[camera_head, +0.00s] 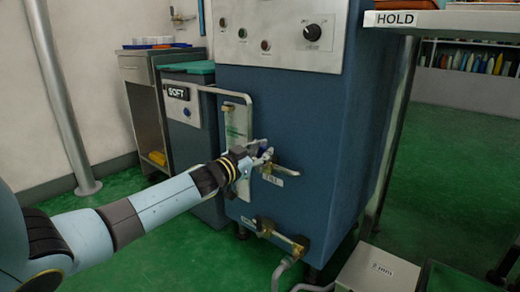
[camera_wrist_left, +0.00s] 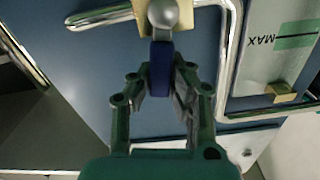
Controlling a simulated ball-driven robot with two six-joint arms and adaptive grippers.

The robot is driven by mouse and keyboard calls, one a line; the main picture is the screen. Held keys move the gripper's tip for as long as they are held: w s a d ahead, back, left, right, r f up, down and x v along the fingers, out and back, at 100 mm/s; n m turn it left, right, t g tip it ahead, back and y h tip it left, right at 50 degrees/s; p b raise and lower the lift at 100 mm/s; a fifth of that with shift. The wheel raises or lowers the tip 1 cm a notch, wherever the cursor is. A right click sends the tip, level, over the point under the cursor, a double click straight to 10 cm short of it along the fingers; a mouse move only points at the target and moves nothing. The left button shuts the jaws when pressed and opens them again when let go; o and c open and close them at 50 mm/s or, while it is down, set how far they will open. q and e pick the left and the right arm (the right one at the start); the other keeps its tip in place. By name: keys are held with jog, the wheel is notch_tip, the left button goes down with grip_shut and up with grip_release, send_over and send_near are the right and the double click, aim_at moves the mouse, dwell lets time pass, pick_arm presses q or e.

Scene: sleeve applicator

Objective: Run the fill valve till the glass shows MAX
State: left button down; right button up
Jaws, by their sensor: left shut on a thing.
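The fill valve has a small blue lever (camera_wrist_left: 161,66) on a metal stem, with a brass fitting behind it. In the head view it sits on the front of the blue machine above a small white label (camera_head: 272,180), mostly hidden by my gripper. My left gripper (camera_head: 262,153) is shut on the blue lever; the wrist view shows a finger on each side of it. The sight glass (camera_head: 237,122) is a tall pale strip up and left of the valve. In the wrist view the glass plate (camera_wrist_left: 265,65) shows MAX beside a green band. I cannot make out the liquid level. My right gripper is not in view.
A bent pipe (camera_head: 205,89) runs around the sight glass. A lower brass valve (camera_head: 280,235) and hose stand near the floor. The SOFT cabinet (camera_head: 187,100) is at left, the HOLD table (camera_head: 455,20) at right, a grey box (camera_head: 378,270) in front.

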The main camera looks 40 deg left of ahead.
pick_arm(q)
jog(key=shift+s+d+f+m+b, duration=0.15)
jog(key=shift+d+f+m, duration=0.25)
jog(key=shift+m, duration=0.65)
jog(key=shift+d+f+m+b, duration=0.25)
jog(key=shift+d+m, duration=0.35)
jog(key=shift+m, duration=0.5)
jog(key=shift+s+d+f+m+b, duration=0.1)
jog(key=shift+d+f+m, duration=0.3)
jog(key=shift+m, duration=0.65)
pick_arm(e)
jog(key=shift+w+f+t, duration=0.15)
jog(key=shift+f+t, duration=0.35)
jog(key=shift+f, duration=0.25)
pick_arm(q)
jog(key=shift+d+r, duration=0.1)
jog(key=shift+d, duration=0.05)
jog(key=c, duration=1.2)
grip_release()
jog(key=shift+w, duration=0.1)
jog(key=s+a, duration=0.1)
jog(key=s, duration=1.1)
